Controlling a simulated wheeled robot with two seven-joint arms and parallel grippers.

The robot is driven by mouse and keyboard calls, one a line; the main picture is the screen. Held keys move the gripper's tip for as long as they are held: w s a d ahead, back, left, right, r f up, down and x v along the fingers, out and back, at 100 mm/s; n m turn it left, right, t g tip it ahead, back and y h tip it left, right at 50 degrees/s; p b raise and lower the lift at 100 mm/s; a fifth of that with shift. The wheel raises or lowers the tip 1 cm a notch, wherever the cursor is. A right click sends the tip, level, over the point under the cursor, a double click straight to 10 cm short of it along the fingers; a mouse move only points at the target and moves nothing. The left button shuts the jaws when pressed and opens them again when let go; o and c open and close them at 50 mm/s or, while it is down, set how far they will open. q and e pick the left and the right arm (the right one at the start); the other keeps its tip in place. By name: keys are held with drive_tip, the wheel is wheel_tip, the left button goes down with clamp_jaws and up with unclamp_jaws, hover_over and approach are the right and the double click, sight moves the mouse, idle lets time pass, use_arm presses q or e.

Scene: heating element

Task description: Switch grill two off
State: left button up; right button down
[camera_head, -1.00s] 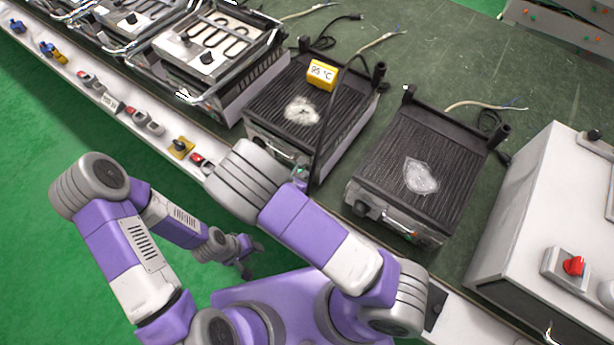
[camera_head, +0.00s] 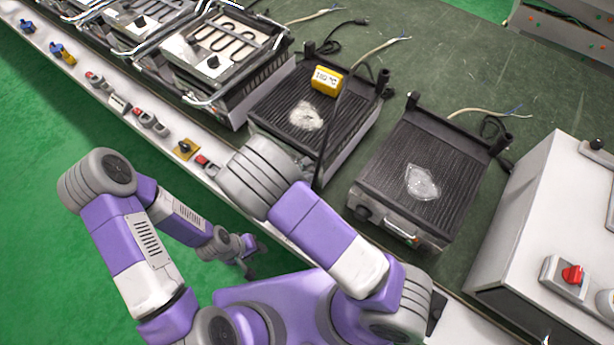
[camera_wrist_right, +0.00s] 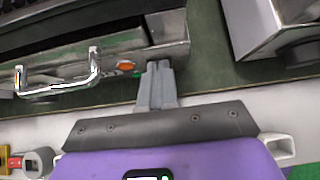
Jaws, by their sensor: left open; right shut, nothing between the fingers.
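A ribbed black grill (camera_head: 285,95) with a yellow temperature display (camera_head: 327,80) stands at the centre of the head view. A second ribbed grill (camera_head: 395,165) stands to its right. I cannot tell which one is grill two. My right gripper is hidden behind my right arm in the head view. In the right wrist view it (camera_wrist_right: 158,68) is shut and empty, its tips close to a metal grill front (camera_wrist_right: 110,50). An orange part (camera_wrist_right: 127,65) sits just left of the tips; contact is unclear. My left gripper (camera_head: 250,268) is open and hangs low, away from the bench.
Switches, including a yellow one (camera_head: 185,149) and a red one (camera_head: 204,163), line the white front ledge. A grey cabinet with a red knob (camera_head: 572,274) stands at right. A chrome handle (camera_wrist_right: 60,88) is left of my right gripper.

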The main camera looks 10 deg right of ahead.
drive_tip(key=p+v, duration=0.3)
drive_tip(key=v, duration=1)
drive_tip(key=shift+s+a+f+p, duration=0.15)
drive_tip(key=shift+a+f+p, duration=0.1)
drive_tip(key=shift+p, duration=0.15)
